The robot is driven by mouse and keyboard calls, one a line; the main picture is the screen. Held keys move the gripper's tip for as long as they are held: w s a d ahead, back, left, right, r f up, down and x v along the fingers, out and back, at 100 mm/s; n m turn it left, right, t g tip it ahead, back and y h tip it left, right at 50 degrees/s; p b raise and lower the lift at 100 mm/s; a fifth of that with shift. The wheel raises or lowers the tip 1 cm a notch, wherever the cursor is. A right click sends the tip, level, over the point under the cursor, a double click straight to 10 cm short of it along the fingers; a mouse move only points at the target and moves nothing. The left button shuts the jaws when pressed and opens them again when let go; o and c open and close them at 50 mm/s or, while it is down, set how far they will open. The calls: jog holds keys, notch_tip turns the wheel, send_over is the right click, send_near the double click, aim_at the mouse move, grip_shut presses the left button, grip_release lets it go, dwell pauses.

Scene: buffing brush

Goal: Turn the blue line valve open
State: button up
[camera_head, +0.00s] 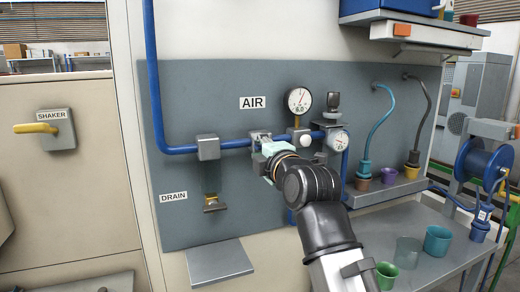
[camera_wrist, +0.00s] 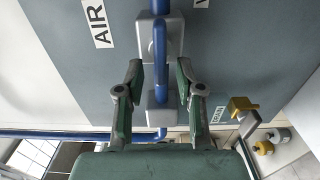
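The blue line (camera_head: 180,149) runs along the grey panel below the AIR label. It passes a grey block (camera_head: 208,147) and a grey valve fitting (camera_head: 259,135), which my gripper (camera_head: 268,149) partly covers. In the wrist view, my gripper (camera_wrist: 159,66) is open, with one finger on each side of the blue line (camera_wrist: 160,62). The fitting (camera_wrist: 172,35) is beyond the fingertips and the block (camera_wrist: 157,108) is between the fingers. I see no clear contact.
A round gauge (camera_head: 299,100) and a regulator with a smaller gauge (camera_head: 337,140) are right of my gripper. The drain valve (camera_head: 213,202) is lower left, above a grey ledge (camera_head: 218,262). Cups (camera_head: 438,240) stand on the right bench. The panel left of the AIR label is clear.

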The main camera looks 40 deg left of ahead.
jog(key=v, duration=1.2)
jog(key=shift+s+f, duration=0.1)
jog(key=shift+s, duration=0.05)
dwell(0.3)
